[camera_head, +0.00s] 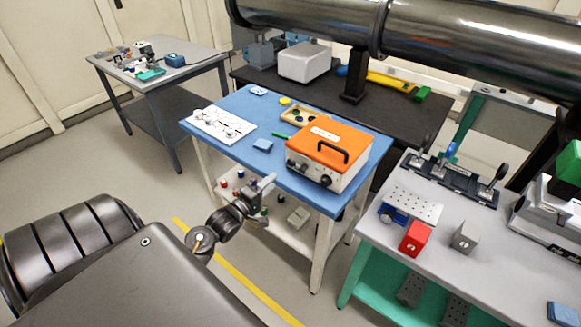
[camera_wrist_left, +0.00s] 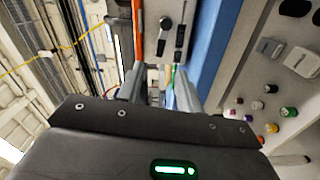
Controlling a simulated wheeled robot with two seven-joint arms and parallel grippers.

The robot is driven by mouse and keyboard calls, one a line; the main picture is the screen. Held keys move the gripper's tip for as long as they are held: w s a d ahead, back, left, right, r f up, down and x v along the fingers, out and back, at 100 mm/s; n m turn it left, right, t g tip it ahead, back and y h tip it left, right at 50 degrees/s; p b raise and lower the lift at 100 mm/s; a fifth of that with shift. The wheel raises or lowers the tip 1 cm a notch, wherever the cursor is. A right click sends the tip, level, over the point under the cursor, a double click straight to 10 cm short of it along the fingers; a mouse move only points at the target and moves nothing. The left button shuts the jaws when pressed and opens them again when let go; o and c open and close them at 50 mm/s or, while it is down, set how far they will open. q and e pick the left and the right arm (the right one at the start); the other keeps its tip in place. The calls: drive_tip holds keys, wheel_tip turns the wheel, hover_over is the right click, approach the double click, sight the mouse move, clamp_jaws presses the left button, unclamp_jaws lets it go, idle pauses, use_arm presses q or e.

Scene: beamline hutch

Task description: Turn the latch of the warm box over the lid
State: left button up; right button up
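The warm box (camera_head: 357,176) is white with an orange lid (camera_head: 325,138) and a black handle on top. The lid is down. The box stands on a blue table. On its front is a dark round fitting (camera_head: 325,181); in the left wrist view a black round piece with a short lever (camera_wrist_left: 165,23) shows on the white face. It looks like the latch, but I cannot be certain. My left gripper (camera_head: 264,184) is in front of the table, left of the box and apart from it. Its fingers (camera_wrist_left: 158,90) are spread and empty. My right gripper is out of view.
The blue table (camera_head: 231,156) also holds a white board (camera_head: 220,124), a wooden tray (camera_head: 303,115) and a blue block. Its lower shelf carries small bottles. A grey bench (camera_head: 378,236) stands close on the right. A large metal pipe (camera_head: 460,40) crosses above.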

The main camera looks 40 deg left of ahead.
sight(293, 165)
use_arm(q)
drive_tip(key=w+p, duration=0.2)
drive_tip(key=w, duration=0.8)
drive_tip(key=shift+w, duration=0.4)
drive_tip(key=shift+c, duration=0.2)
clamp_jaws()
drive_tip(key=shift+f, duration=0.1)
